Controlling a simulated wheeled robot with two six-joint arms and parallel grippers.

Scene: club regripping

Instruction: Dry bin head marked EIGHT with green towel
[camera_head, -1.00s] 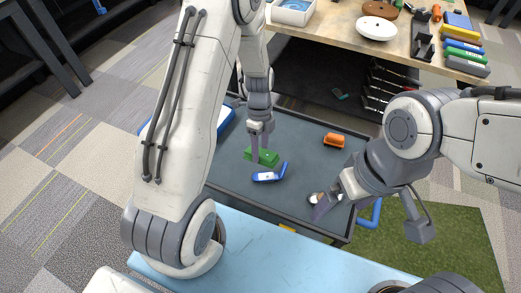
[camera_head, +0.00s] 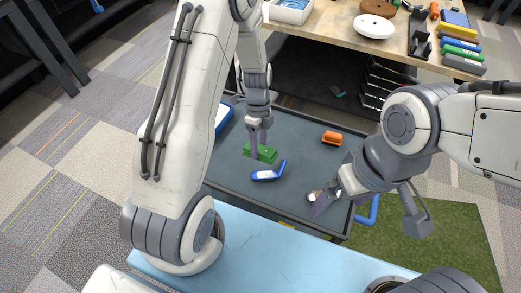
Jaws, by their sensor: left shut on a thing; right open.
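The green towel (camera_head: 265,154) looks like a small block on the dark grey cart top. My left gripper (camera_head: 254,148) reaches down from above and is shut on the towel's left part. A blue club head (camera_head: 267,175) with a pale face and an upturned end lies just in front of the towel. A second head, pale and dark (camera_head: 313,196), lies near the cart's front right edge, partly hidden by my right gripper (camera_head: 325,200), which is open over it. No marking EIGHT is readable on either head.
A wooden bench (camera_head: 330,35) behind holds a white disc (camera_head: 374,26) and several coloured blocks. The cart's middle right is clear. A blue handle (camera_head: 367,212) sticks out at right.

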